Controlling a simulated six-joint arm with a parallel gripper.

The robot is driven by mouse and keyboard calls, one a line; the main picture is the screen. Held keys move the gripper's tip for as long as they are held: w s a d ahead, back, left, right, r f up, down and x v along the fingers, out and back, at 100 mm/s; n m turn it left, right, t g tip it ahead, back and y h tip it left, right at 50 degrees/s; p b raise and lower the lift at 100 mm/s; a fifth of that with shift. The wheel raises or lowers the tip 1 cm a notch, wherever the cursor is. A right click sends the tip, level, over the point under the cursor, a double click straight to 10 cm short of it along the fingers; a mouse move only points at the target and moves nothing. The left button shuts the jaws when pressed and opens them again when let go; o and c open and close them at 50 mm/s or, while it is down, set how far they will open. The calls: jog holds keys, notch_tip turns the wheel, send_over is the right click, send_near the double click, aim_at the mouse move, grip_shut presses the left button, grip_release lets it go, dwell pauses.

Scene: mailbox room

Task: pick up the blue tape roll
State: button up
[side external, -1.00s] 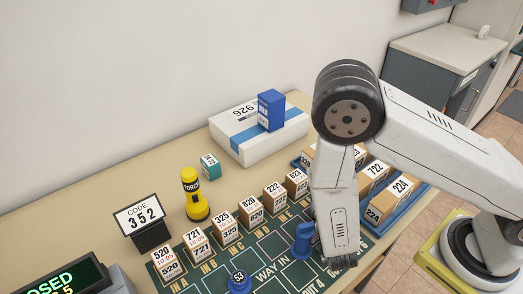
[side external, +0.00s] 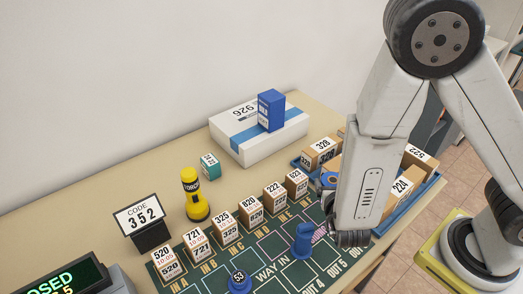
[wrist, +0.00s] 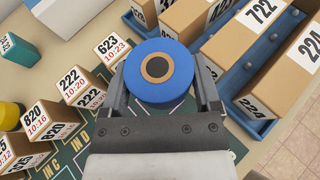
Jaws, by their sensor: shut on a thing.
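The blue tape roll (wrist: 158,93) is a blue ring with a brown core, seen face-on in the wrist view. My gripper (wrist: 161,82) is shut on it, with one dark finger at each side. In the side external view a small part of the roll (side external: 327,181) shows left of my white arm, beside the box marked 623. Most of my gripper is hidden behind the arm there. I cannot tell how far the roll is above the table.
A blue tray (wrist: 248,122) with several brown boxes lies right of the roll. Numbered boxes (wrist: 113,48) stand in a row on the left. A yellow torch (side external: 194,193), a blue knobbed object (side external: 303,239) and a white parcel (side external: 286,131) stand on the table.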

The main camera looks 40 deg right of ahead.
jog(key=shift+r, duration=0.5)
jog(key=shift+w, duration=0.1)
dwell(0.3)
